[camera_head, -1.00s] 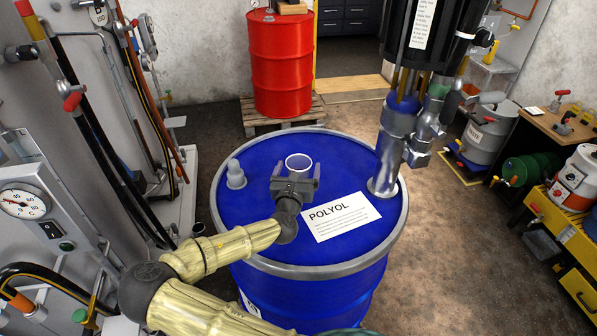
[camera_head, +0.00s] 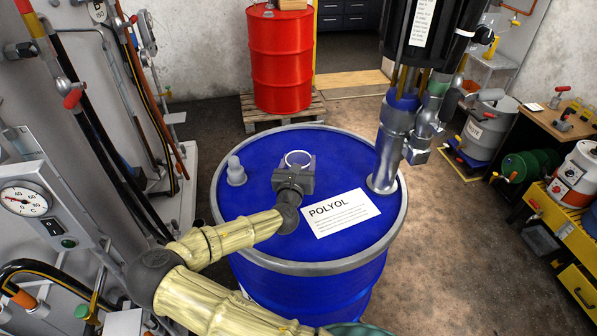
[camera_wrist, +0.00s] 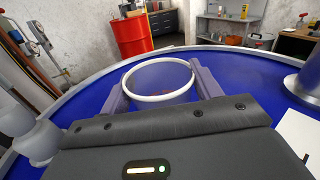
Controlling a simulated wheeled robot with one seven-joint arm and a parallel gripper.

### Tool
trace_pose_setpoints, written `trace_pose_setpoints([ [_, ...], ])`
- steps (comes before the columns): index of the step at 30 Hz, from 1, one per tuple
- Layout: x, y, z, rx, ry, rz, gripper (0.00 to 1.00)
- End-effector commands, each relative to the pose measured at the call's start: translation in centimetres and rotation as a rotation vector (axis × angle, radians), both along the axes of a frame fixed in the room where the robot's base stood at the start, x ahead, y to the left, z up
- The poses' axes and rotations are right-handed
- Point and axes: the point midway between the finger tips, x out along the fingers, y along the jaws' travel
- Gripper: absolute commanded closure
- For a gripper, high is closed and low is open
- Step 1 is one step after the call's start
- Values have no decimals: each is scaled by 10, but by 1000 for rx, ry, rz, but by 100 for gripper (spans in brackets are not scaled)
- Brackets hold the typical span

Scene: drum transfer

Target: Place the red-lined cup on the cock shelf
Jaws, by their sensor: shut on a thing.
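The cup (camera_head: 298,154) is clear with a white rim and stands on the blue drum lid. No shelf labelled as the cock shelf is readable. A yellow shelf unit (camera_head: 563,232) with drums and taps stands at the right edge.
The blue drum (camera_head: 300,258) carries a POLYOL label (camera_head: 341,213). A grey fitting (camera_head: 236,172) stands left of the cup, and a pump tube (camera_head: 388,160) rises at the right of the lid. A red drum (camera_head: 281,65) is behind. Open floor lies to the right.

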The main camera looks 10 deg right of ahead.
Motion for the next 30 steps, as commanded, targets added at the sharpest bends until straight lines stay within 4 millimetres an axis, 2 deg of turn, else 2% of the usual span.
trace_pose_setpoints([
  [7, 0, 0, 2, 1, -1, 0, 62],
  [11, 0, 1, 13, 2, -3, 1, 62],
  [24, 0, 0, 90, 2, -3, 1, 62],
  [30, 0, 0, 100, 0, 1, -1, 62],
])
